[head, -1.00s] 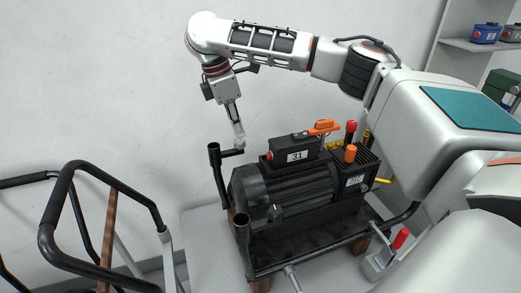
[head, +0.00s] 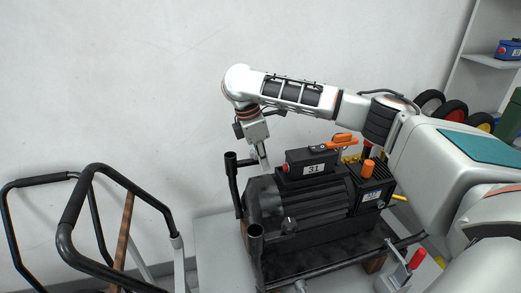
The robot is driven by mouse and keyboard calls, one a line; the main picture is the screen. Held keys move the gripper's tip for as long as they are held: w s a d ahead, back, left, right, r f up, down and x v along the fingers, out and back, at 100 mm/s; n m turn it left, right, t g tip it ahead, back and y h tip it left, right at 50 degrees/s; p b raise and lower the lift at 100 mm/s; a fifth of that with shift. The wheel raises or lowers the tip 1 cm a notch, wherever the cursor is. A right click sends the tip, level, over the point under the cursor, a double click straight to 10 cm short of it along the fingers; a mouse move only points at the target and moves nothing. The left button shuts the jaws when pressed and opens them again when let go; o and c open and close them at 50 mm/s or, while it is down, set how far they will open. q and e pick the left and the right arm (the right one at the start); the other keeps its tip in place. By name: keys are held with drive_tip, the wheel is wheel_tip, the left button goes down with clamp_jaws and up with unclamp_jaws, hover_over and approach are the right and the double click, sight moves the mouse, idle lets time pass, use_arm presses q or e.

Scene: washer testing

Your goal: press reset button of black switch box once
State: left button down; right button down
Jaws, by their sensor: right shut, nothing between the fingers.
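The black switch box (head: 313,164) carries a white label "31" and sits on top of a dark finned motor (head: 305,195). A red button (head: 285,168) shows at its left end, and an orange handle (head: 342,140) lies at its upper right. My right gripper (head: 264,163) is shut and empty. It points down just left of the box's red-button end, with a small gap in the picture; the depth between them is hard to judge. My left gripper is not in view.
The motor stands on a black tray with dark upright posts (head: 234,190) near my right gripper. An orange knob (head: 368,167) stands right of the box. A cart with black handles (head: 110,215) is at left. Shelves (head: 490,62) are at right.

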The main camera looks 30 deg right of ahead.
sight(285, 168)
drive_tip(key=d, duration=0.2)
drive_tip(key=s+d+f, duration=0.1)
drive_tip(key=shift+d, duration=0.55)
